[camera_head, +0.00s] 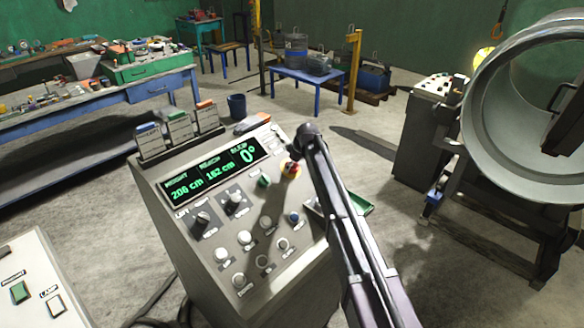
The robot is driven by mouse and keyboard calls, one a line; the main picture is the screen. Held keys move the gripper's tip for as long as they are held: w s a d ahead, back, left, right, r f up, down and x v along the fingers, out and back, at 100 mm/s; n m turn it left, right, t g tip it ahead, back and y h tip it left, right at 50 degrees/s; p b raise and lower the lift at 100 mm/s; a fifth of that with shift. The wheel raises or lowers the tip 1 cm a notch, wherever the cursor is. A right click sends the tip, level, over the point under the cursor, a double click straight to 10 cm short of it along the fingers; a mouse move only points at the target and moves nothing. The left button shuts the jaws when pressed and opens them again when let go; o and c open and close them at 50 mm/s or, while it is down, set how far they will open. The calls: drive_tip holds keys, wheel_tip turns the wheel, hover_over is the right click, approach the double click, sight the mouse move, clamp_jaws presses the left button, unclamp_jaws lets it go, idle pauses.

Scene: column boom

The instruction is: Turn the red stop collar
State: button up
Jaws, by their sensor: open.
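The red stop collar (291,171) sits on a yellow base at the upper right of the sloping grey control panel (215,262). Only a little red shows. My arm rises from the lower right to a dark joint and bends down at the panel's right side. My gripper (294,162) is small and dark at the collar and partly covers it. It is open. I cannot tell whether its fingers are around the collar or touch it.
The panel carries a green display (215,170), several knobs and buttons, and card holders (180,130) behind. A green tray (358,204) is at its right. A large metal drum (480,150) stands at the far right. Open floor lies behind the panel.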

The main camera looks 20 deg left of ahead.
drive_tip(key=c, duration=1)
drive_tip(key=shift+m, duration=0.3)
drive_tip(key=m, duration=0.4)
drive_tip(key=shift+w+g, duration=0.1)
drive_tip(key=shift+g, duration=0.2)
drive_tip(key=m+y, duration=0.1)
drive_tip(key=m, duration=0.3)
drive_tip(key=shift+d+m, duration=0.1)
drive_tip(key=shift+m, duration=0.3)
drive_tip(key=shift+g, duration=0.3)
